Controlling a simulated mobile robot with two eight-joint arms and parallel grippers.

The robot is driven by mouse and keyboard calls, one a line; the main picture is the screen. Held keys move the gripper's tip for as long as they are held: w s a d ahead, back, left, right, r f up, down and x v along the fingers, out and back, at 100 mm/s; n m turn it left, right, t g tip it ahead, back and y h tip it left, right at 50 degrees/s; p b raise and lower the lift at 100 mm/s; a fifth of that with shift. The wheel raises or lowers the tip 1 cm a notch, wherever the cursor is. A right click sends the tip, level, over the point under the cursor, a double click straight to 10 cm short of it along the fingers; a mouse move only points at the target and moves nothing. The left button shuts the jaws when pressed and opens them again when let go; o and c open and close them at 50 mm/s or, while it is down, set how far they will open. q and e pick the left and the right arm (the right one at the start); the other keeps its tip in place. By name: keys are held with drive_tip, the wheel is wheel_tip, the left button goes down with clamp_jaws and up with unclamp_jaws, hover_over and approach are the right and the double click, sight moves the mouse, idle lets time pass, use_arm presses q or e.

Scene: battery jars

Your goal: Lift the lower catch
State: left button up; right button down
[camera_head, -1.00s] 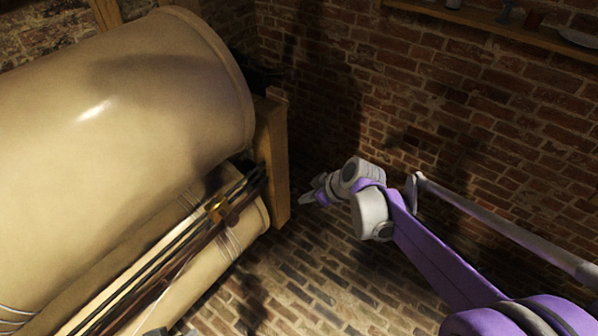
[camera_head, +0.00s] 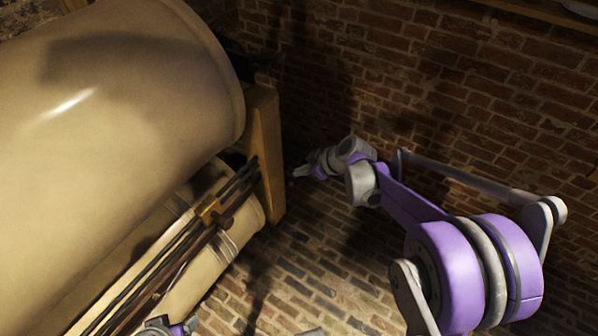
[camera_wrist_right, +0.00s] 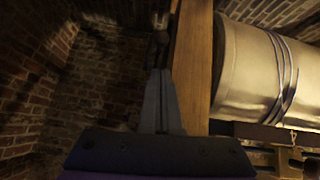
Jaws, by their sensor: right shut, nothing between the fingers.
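My right gripper (camera_head: 302,171) is beyond the right end of the large cream jar (camera_head: 120,120), just right of a wooden post (camera_head: 265,150). In the right wrist view its fingers (camera_wrist_right: 160,75) are shut together, empty, beside the post (camera_wrist_right: 192,70). A small dark fitting (camera_wrist_right: 158,40) shows past the fingertips; I cannot tell whether it is the lower catch or whether the fingers touch it. A brass-coloured fitting (camera_head: 208,210) sits on the dark rods along the jar's lower side. My left gripper's fingers are not visible.
A smaller cream cylinder (camera_head: 235,230) lies below the large jar, with the dark rods (camera_head: 165,258) in front. Brick wall (camera_head: 430,100) stands behind my right arm. The brick floor (camera_head: 290,290) is open to the right of the jars.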

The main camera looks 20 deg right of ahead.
sight(289, 181)
drive_tip(key=b+x, duration=0.1)
drive_tip(key=x, duration=0.6)
drive_tip(key=shift+w+a+f, duration=0.15)
drive_tip(key=shift+w+f, duration=0.1)
drive_tip(key=shift+s+f+t+b, duration=0.25)
drive_tip(key=shift+f+t+b, duration=0.1)
drive_tip(key=shift+b, duration=0.1)
drive_tip(key=shift+d+f+y, duration=0.15)
drive_tip(key=shift+d+y, duration=0.1)
drive_tip(key=shift+y, duration=0.05)
drive_tip(key=shift+s+d+f+t+y+b, duration=0.25)
drive_tip(key=shift+s+f+t+y+b, duration=0.05)
drive_tip(key=shift+f+t+b, duration=0.3)
drive_tip(key=f+t+b, duration=0.1)
drive_tip(key=f, duration=0.1)
drive_tip(key=f+y+b, duration=0.1)
drive_tip(key=f+b, duration=0.1)
drive_tip(key=s+f+t+y+b, duration=0.1)
drive_tip(key=shift+d+f+t, duration=0.35)
drive_tip(key=shift+f, duration=0.05)
drive_tip(key=shift+s+f, duration=0.15)
